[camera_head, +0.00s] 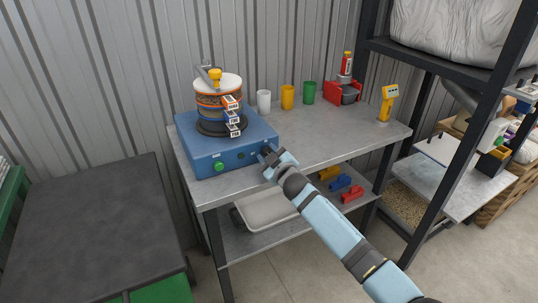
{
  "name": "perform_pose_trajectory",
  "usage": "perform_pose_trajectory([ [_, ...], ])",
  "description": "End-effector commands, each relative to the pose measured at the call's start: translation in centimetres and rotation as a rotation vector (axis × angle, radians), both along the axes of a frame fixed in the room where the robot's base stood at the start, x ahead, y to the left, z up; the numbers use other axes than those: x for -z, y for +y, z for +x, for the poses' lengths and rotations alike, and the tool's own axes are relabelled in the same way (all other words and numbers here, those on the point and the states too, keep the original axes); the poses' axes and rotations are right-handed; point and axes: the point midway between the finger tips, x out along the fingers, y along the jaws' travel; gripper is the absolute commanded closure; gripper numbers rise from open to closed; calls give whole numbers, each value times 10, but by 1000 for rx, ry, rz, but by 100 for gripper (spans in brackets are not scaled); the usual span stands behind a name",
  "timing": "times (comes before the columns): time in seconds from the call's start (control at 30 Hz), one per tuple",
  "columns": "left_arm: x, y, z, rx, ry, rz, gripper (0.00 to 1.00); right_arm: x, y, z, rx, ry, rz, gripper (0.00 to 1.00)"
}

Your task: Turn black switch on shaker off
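The shaker is a blue box (203,148) on the metal table, with a stack of sieves (211,104) clamped on top. Its front panel carries a green round button (219,167) and a small dark control (240,156) to the right of it. I cannot tell whether that dark control is the black switch or which way it is set. My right gripper (264,155) is at the right end of the front panel, very close to it or touching, and covers part of it. Its fingers are too small to tell open or shut. My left gripper is not in view.
White (264,101), yellow (287,97) and green (309,93) cups stand behind on the table (330,133). A red holder (342,92) and a yellow handheld device (388,102) are farther right. A dark-topped bench (90,225) stands at left. A black rack post (482,125) rises at right.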

Motion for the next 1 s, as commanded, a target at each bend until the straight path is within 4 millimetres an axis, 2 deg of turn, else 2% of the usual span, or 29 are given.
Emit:
perform_pose_trajectory([
  [0.23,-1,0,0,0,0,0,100,-1,-1,0,1,-1,0,60],
  [0.37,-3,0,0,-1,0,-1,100,0,-5,-8,1,0,0,60],
  [0.47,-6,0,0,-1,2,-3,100,-1,-13,-23,0,0,1,60],
  [0.8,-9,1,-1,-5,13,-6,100,0,-48,-91,0,0,1,60],
  [1.0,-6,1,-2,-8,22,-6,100,0,-60,-116,1,1,1,60],
])
